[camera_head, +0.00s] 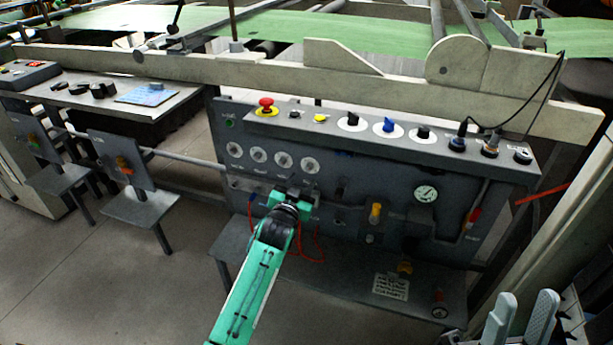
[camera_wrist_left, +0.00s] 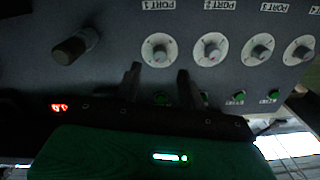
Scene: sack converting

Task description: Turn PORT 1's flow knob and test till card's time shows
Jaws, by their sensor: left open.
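The PORT 1 knob (camera_wrist_left: 158,50) is grey on a white round dial, at the left end of a row of dials in the wrist view. In the head view it is the rightmost dial (camera_head: 309,165). My left gripper (camera_head: 293,195) is just below it; in the wrist view its two dark fingers (camera_wrist_left: 160,80) are open, apart, with the knob above and between their tips. They hold nothing. Green buttons (camera_wrist_left: 160,98) show below the dials. A small red lit display (camera_wrist_left: 59,107) is too small to read. A white text card (camera_head: 391,287) lies on the lower shelf, its words unreadable.
A dark cylindrical knob (camera_wrist_left: 70,48) sticks out beside PORT 1. The PORT 2 knob (camera_wrist_left: 210,50) is on its other side. A ledge with a red mushroom button (camera_head: 266,106) and several knobs overhangs the panel. A red cord (camera_head: 316,248) hangs below the gripper.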

